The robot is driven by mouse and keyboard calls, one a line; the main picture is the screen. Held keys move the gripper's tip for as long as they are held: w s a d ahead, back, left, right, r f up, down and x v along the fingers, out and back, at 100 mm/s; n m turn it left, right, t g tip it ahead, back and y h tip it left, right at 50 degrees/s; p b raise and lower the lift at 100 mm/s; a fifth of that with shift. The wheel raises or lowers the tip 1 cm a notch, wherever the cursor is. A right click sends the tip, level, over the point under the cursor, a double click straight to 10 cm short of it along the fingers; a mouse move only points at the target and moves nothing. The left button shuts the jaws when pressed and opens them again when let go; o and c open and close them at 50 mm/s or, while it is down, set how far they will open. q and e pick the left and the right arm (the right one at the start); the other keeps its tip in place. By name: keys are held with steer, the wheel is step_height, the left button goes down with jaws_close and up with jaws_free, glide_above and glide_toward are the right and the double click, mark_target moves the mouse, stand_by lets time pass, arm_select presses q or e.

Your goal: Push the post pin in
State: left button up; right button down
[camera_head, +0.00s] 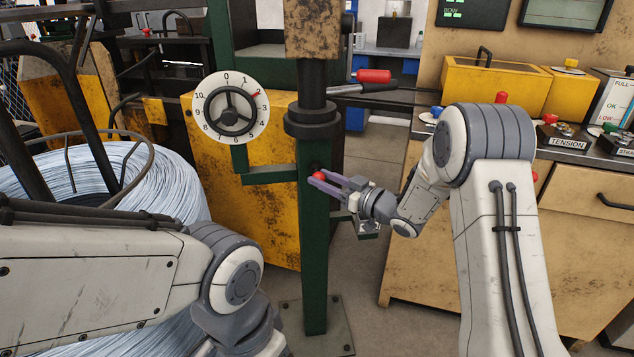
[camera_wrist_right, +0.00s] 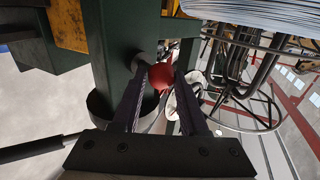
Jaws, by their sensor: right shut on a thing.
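The post pin (camera_head: 319,176) has a red knob and sits at the side of the dark green post (camera_head: 314,250). In the right wrist view the red knob (camera_wrist_right: 162,76) is between the fingers, with a dark collar on the post beside it. My right gripper (camera_head: 324,181) is shut on the red knob, its purple-grey fingers reaching to the post from the right. How deep the pin sits in the post is hidden. My left arm comes in at the lower left; its gripper is outside the picture.
A numbered dial (camera_head: 231,103) is on the left of the post. A red-handled crank (camera_head: 373,76) sticks out above my right gripper. A wire coil (camera_head: 150,180) stands at the left. A control desk (camera_head: 470,250) is behind my right arm.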

steer(key=shift+w+a+r, duration=0.1)
steer(key=shift+a, duration=0.1)
steer(key=c, duration=0.6)
jaws_free()
steer(key=shift+o, duration=0.6)
steer(key=shift+w+a, duration=0.1)
steer(key=shift+a, duration=0.05)
steer(key=shift+s+d, duration=0.2)
steer(key=shift+d, duration=0.25)
steer(key=v, duration=1)
